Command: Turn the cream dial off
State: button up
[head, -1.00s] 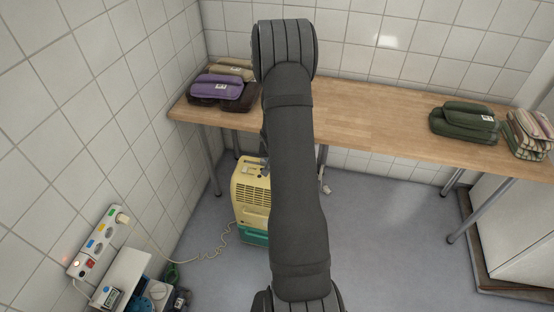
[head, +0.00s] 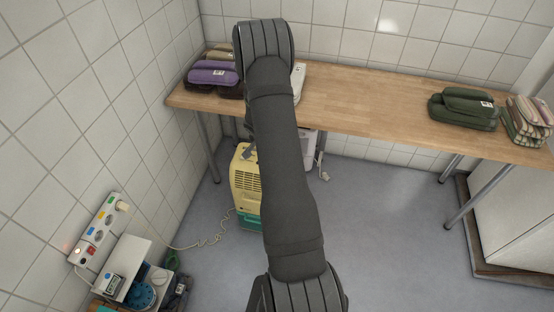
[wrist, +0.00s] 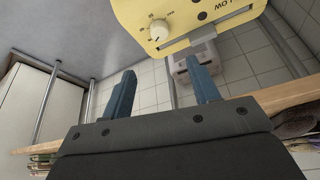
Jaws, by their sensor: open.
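The cream dial (wrist: 159,30) sits on the yellow top panel (wrist: 185,15) of an appliance, at the top of the wrist view, with small scale marks around it. In the head view the yellow and teal appliance (head: 245,182) stands on the floor, partly hidden behind my arm; its dial cannot be made out there. My gripper (wrist: 162,88) shows two blue fingers spread apart with nothing between them. The dial is beyond the fingertips and apart from them. In the head view my gripper is mostly hidden behind my arm.
A wooden table (head: 370,105) runs above and behind the appliance, with folded purple (head: 213,73) and green (head: 466,108) bundles on it. A white appliance (wrist: 194,68) stands under it. A power strip (head: 97,228) is on the left wall.

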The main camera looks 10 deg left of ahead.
jog(key=x, duration=1.3)
jog(key=shift+w+f, duration=0.2)
jog(key=shift+f, duration=0.1)
jog(key=c, duration=1)
